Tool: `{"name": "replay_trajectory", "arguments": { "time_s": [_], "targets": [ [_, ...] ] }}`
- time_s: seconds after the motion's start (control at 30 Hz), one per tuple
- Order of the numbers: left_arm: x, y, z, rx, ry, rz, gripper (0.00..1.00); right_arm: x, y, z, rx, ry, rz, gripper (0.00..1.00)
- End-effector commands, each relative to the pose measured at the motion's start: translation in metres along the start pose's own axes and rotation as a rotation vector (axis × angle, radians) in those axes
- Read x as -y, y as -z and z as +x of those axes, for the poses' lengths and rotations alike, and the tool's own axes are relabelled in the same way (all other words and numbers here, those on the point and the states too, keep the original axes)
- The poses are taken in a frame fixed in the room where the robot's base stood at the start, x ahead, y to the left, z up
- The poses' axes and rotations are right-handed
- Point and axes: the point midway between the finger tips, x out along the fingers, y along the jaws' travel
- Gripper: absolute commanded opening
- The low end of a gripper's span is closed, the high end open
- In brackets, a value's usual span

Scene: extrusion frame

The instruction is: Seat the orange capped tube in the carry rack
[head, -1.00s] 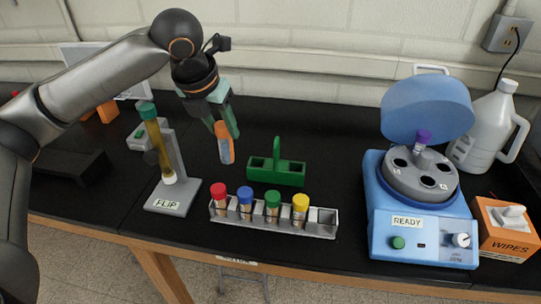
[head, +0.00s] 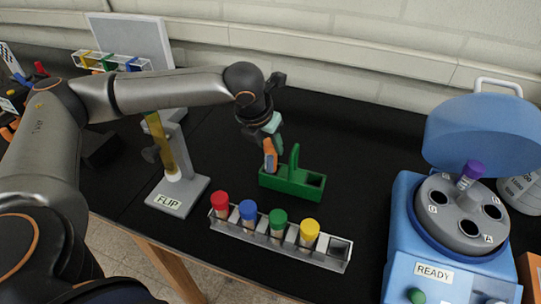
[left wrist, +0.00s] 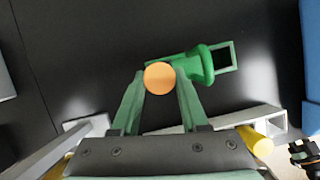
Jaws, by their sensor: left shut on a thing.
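The orange capped tube (head: 270,161) is upright in my left gripper (head: 271,148), whose fingers are shut on it. It is at the left end of the green carry rack (head: 290,187), left of the rack's handle. I cannot tell whether its lower end is in the left compartment or just above it. In the left wrist view the round orange cap (left wrist: 159,78) is between the fingertips (left wrist: 160,85) and covers the rack's left end. The rack's right compartment, beyond the handle (left wrist: 205,64), looks empty.
A metal rack (head: 282,246) with red, blue, green and yellow capped tubes stands in front, its right slot empty. The FLIP stand (head: 180,194) is at left. The open blue centrifuge (head: 440,240) is at right, with a purple capped tube (head: 468,175). Bench behind the carry rack is clear.

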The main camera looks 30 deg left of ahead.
Motion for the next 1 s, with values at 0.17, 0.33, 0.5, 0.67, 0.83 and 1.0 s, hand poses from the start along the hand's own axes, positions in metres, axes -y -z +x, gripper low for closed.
{"name": "replay_trajectory", "arguments": {
  "time_s": [0.17, 0.33, 0.5, 0.67, 0.83, 1.0],
  "targets": [
    [0.0, 0.01, 0.022, -0.004, 0.0, 0.001, 0.0, 0.0, 0.001, -0.001, 0.001, 0.0, 0.0, 0.45],
    [0.001, 0.015, 0.035, -0.001, 0.001, 0.001, 0.0, 0.0, 0.001, -0.001, 0.0, 0.0, 0.0, 0.45],
    [0.0, 0.015, 0.035, 0.0, 0.001, 0.001, 0.0, 0.0, 0.001, -0.001, 0.0, 0.0, 0.0, 0.45],
    [0.0, 0.015, 0.036, -0.001, 0.0, 0.001, 0.46, 0.0, 0.002, -0.001, -0.001, 0.0, 0.0, 0.45],
    [0.0, 0.015, 0.036, 0.0, 0.0, 0.001, 0.65, 0.0, 0.002, -0.001, -0.002, 0.0, -0.001, 0.45],
    [0.0, 0.015, 0.036, 0.0, 0.0, 0.001, 0.74, 0.0, 0.002, 0.0, -0.002, 0.0, -0.001, 0.45]
  ]
}}
